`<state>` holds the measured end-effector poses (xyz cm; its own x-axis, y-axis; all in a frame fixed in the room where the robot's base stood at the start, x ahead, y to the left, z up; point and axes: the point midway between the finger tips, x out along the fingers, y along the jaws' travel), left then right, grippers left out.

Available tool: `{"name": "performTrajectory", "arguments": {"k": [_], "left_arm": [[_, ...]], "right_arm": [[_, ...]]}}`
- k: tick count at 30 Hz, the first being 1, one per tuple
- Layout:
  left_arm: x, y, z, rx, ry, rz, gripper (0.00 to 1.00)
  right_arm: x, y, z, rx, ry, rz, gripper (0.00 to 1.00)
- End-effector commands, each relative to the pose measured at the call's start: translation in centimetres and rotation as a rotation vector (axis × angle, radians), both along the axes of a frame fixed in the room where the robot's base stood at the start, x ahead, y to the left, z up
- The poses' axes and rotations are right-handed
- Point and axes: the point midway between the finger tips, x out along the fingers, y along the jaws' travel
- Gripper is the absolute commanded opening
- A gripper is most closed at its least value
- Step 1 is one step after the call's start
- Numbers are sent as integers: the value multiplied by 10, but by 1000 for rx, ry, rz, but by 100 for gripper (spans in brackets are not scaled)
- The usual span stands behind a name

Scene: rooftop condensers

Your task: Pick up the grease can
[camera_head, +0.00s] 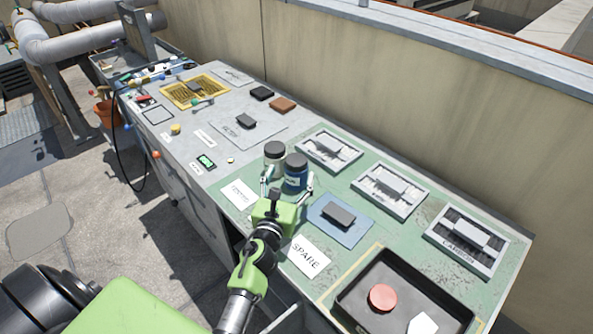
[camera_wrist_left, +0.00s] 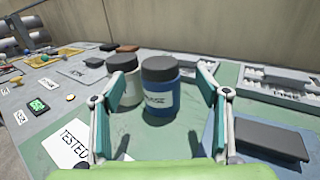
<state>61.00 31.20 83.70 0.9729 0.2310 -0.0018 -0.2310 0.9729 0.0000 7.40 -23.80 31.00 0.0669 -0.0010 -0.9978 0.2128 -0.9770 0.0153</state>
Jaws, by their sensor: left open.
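A blue can (camera_head: 295,177) with a dark lid and a white label stands upright on the green part of the bench; the label is hard to read, but it seems to be the grease can. It also shows in the left wrist view (camera_wrist_left: 160,100). A white can (camera_head: 274,152) with a grey lid stands close beside it, to its left. My left gripper (camera_head: 287,184) is open, with its fingers on either side of the blue can. In the left wrist view, gaps show between the can and both fingers. My right gripper is not in view.
A blue mat (camera_head: 325,228) with a dark block lies to the right of the gripper. Several grey trays (camera_head: 390,191) line the back. A black tray (camera_head: 350,301) with a red disc is at the front right. A wall runs behind the bench (camera_head: 231,170).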

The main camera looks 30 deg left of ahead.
Motion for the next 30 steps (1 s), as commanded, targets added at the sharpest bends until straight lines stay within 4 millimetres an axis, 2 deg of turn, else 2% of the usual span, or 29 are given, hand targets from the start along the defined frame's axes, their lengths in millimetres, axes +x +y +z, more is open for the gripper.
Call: {"name": "performTrajectory", "arguments": {"k": [6, 12, 20, 21, 26, 27, 30], "left_arm": [[25, 6, -7, 1, -3, 0, 68], [48, 12, -8, 1, -1, 0, 68], [51, 13, -7, 0, -1, 0, 68], [51, 13, -7, 0, -1, 0, 63], [51, 13, -8, 0, -1, 0, 21], [51, 13, -8, 0, -1, 0, 17], [51, 13, -6, 1, -4, -1, 17]], "right_arm": [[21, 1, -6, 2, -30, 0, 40], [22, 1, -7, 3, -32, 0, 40], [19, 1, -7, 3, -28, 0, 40], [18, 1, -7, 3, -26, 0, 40], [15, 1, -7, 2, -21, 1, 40], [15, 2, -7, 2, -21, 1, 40], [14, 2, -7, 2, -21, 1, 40]]}}
